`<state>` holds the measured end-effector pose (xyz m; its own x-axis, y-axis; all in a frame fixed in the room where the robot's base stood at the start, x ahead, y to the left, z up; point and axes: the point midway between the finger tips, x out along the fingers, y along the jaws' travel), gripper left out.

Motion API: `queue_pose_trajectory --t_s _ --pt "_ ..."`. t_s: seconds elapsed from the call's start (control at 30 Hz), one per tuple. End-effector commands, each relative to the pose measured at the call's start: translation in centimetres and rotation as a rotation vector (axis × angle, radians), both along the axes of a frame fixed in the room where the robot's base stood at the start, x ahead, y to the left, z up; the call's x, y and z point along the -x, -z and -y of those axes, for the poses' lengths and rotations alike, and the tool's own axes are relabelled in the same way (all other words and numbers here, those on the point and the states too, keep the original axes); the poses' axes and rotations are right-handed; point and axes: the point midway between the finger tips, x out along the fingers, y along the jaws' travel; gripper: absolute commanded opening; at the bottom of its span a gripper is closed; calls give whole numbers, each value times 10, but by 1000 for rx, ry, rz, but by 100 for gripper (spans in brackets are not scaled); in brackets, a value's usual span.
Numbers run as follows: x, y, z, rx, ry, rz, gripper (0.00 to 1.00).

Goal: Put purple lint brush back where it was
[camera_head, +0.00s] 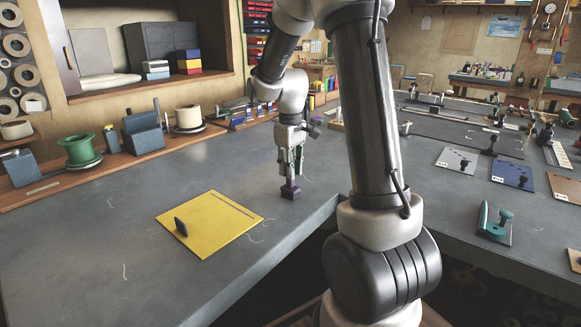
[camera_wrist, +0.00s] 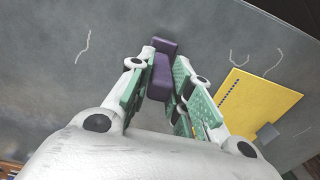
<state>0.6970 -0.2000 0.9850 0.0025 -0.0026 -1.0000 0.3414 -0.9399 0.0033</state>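The purple lint brush (camera_head: 290,190) is upright below my gripper (camera_head: 289,168), over the grey bench near its inner corner. In the wrist view the brush (camera_wrist: 162,78) sits between the green-padded fingers of my gripper (camera_wrist: 160,85), which look closed on its handle. The wider purple head points away from the wrist. I cannot tell whether the brush touches the bench or hangs just above it.
A yellow board (camera_head: 215,225) with a small dark upright piece (camera_head: 181,227) lies left of the brush. Pale threads lie scattered on the bench. A green spool (camera_head: 79,150) and other tools line the back left. Several coloured cards lie on the right bench.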

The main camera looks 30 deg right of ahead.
Motion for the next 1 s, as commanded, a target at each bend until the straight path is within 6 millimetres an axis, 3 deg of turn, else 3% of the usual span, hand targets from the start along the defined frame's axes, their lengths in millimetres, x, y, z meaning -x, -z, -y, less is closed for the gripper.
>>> queue_pose_trajectory --t_s 0.1,0.47,1.0 --pt "0 0 0 0 0 0 41" --pt "0 -5 0 0 0 0 41" --pt "0 -109 0 0 0 2 41"
